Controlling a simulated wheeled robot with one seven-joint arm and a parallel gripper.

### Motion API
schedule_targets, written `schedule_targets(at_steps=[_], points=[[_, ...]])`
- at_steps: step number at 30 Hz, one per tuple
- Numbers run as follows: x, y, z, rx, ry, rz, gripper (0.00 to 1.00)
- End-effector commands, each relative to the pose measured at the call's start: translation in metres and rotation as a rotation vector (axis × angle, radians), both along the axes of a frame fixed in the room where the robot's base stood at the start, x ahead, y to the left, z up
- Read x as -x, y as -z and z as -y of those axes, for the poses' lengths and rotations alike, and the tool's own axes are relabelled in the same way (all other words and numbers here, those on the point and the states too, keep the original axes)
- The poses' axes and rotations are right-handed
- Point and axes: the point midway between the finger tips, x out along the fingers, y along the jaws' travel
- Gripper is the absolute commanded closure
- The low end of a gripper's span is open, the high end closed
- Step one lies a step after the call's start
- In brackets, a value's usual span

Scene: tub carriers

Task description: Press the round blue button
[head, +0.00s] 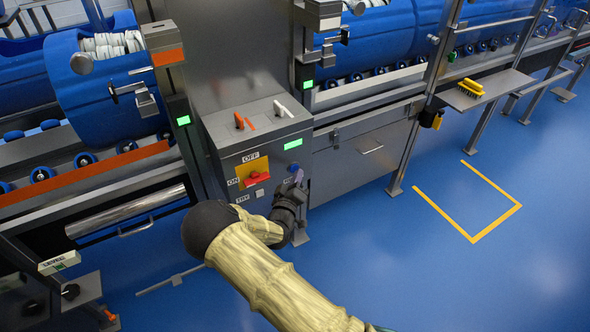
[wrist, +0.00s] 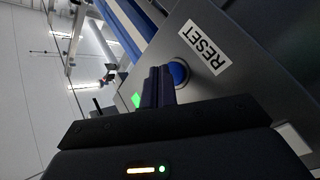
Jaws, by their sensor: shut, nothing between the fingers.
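The round blue button (wrist: 179,72) sits on a grey metal panel beside a white RESET label (wrist: 204,47) in the wrist view. In the head view the button (head: 292,168) is a small blue spot at the right of the control box front. My gripper (wrist: 158,72) is shut and empty. In the wrist view its fingertips overlap the left edge of the button; whether they touch it I cannot tell. In the head view my gripper (head: 297,178) is close in front of the box, just below the button.
The control box (head: 225,142) also carries a red rotary switch (head: 257,177) on a yellow plate, an orange lever (head: 239,121), a white lever (head: 279,109) and a green display (head: 293,144). Steel machine frames stand on both sides. Blue floor (head: 400,270) is clear at the right.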

Motion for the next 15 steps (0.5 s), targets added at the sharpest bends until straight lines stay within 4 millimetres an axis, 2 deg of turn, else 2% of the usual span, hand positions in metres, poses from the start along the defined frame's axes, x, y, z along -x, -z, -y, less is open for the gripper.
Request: schedule_targets(at_steps=[7, 15], points=[[0.002, 0.000, 0.002, 0.001, 0.001, -0.001, 1.00], [0.019, -0.001, 0.013, 0.003, 0.001, -0.001, 1.00]])
